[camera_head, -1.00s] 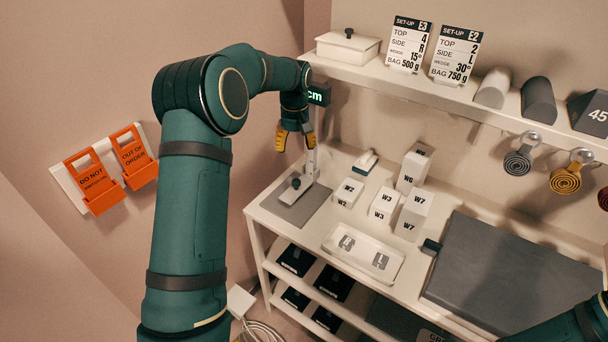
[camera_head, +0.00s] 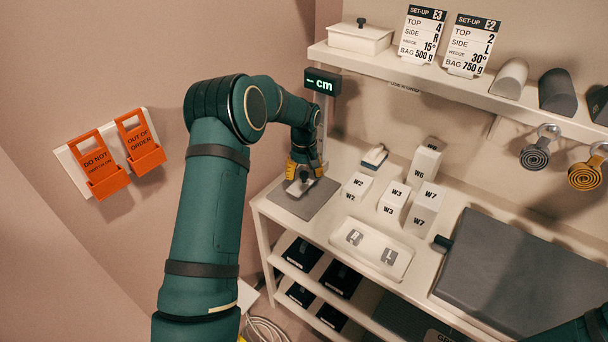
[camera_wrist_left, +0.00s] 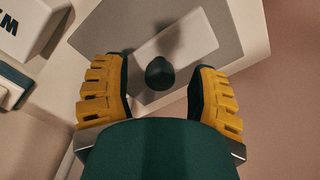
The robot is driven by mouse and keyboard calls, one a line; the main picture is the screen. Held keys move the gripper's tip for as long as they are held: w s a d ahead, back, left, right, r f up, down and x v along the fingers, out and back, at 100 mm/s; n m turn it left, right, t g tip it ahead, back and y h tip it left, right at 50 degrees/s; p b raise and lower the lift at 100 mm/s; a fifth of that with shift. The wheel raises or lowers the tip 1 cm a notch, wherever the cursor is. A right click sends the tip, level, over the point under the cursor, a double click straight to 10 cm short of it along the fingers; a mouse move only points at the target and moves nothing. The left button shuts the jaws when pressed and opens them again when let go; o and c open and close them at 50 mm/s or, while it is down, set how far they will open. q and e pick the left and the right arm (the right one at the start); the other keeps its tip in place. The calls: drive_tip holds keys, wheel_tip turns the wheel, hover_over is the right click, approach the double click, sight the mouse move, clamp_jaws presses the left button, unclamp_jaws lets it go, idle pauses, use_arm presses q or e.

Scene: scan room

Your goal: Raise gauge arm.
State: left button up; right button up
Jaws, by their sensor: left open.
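The gauge stands at the left end of the table, with a display (camera_head: 322,82) reading "-- cm" on top of a pale post (camera_head: 321,125). Its light arm (camera_head: 301,188) lies low over a grey pad (camera_head: 316,203). In the left wrist view, the arm (camera_wrist_left: 190,42) carries a round dark knob (camera_wrist_left: 160,72). My left gripper (camera_head: 303,172) is open and points down over the arm. In the left wrist view its yellow-padded fingers (camera_wrist_left: 159,68) are on either side of the knob, with gaps visible. My right gripper is out of view.
White blocks (camera_head: 392,200) marked W and a tray (camera_head: 372,250) stand right of the gauge. A shelf (camera_head: 430,82) with a lidded box (camera_head: 360,38) and set-up cards runs above. Orange tags (camera_head: 97,166) hang on the left wall.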

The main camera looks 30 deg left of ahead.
use_arm(q)
clamp_jaws()
wheel_tip(320, 180, up, 8)
drive_tip(key=p, duration=0.5)
drive_tip(key=shift+r, duration=0.15)
wheel_tip(320, 180, up, 9)
drive_tip(key=p, duration=0.6)
drive_tip(key=shift+r, duration=0.15)
unclamp_jaws()
wheel_tip(320, 180, up, 12)
hover_over(304, 173)
